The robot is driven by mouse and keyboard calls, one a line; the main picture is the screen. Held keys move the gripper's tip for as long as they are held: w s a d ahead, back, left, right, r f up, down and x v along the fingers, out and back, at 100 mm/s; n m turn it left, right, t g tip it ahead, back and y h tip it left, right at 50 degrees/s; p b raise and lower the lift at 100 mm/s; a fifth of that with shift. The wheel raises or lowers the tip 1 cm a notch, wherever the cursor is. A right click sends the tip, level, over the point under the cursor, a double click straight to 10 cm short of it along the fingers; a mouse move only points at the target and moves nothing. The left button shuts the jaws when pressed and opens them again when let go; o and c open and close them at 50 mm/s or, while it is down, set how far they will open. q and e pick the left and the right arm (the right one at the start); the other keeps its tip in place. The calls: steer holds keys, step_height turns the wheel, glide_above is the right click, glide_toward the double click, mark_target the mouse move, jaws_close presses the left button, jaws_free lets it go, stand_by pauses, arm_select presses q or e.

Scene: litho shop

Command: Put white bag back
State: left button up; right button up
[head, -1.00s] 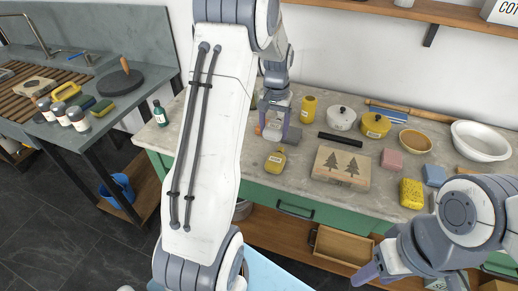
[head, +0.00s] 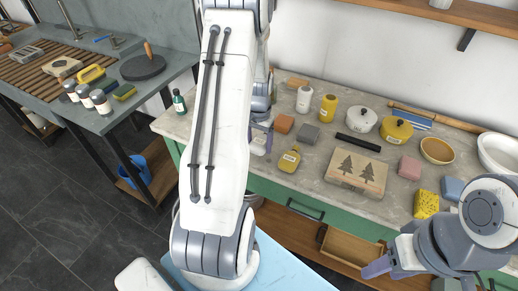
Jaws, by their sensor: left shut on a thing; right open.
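My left gripper (head: 262,135) is at the counter's front edge, partly hidden behind my own arm. It is shut on a small pale thing, which looks like the white bag (head: 258,145); only part of it shows between the fingers. My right gripper (head: 380,268) is open and empty, in front of the counter at the lower right; its far finger is mostly hidden.

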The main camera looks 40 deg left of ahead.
mark_target(259, 142)
arm_select(q)
steer(key=shift+f, duration=1.7)
steer(key=shift+f, duration=0.15)
steer(key=o, duration=1.4)
step_height(259, 142, up, 12)
steer(key=shift+r+b, duration=0.2)
steer(key=shift+b, duration=0.25)
steer(key=s+d+r+m, duration=0.2)
steer(key=d+r, duration=0.1)
steer(key=d, duration=0.8)
steer(key=s+d+r+m, duration=0.1)
steer(key=d+r+m, duration=0.15)
steer(key=d, duration=0.85)
steer(key=s+d+m, duration=0.1)
steer(key=s+d, duration=0.3)
steer(key=s, duration=0.1)
steer(key=s+d+r+m, duration=0.1)
steer(key=s+d+m, duration=0.1)
steer(key=s, duration=0.4)
steer(key=s+d+m+h, duration=0.1)
steer(key=s+d+m, duration=0.1)
steer(key=s+d, duration=0.3)
steer(key=shift+s+d+r+m, duration=0.25)
steer(key=shift+s+d, duration=0.05)
steer(key=shift+s, duration=0.1)
